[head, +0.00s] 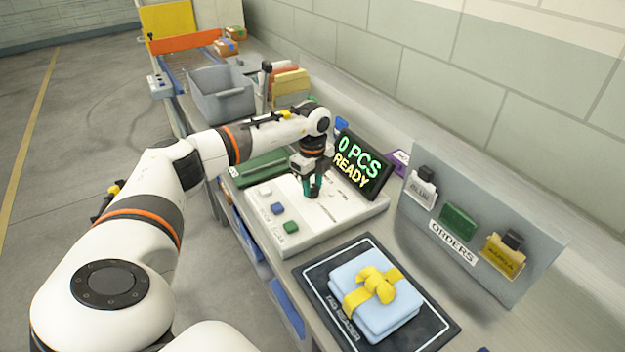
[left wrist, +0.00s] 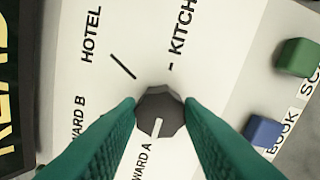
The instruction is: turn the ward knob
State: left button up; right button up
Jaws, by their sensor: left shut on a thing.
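The ward knob (left wrist: 157,100) is dark grey and many-sided, on a white panel (head: 345,208). Its white pointer line points down toward the WARD A label (left wrist: 140,160) in the left wrist view. WARD B, HOTEL and a partly cut-off KITCH label stand around it. My left gripper (head: 312,190) is down on the panel in the head view, its green fingers (left wrist: 160,112) shut on the knob from both sides. In the head view the fingers mostly hide the knob. My right gripper is in neither view.
Blue (head: 277,208) and green (head: 291,227) buttons sit on the panel. A display (head: 360,165) behind reads "0 PCS READY". A light-blue parcel with yellow bow (head: 372,310) lies on a black tag reader mat (head: 325,292). An orders board (head: 415,222) stands right; a grey bin (head: 222,100) stands farther back.

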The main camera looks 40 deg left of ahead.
aim_at(312, 187)
pick_arm(q)
jog(key=shift+r, duration=0.1)
jog(key=o, duration=1)
jog(key=shift+c, duration=0.2)
notch_tip(312, 187, up, 12)
jog(key=b, duration=0.2)
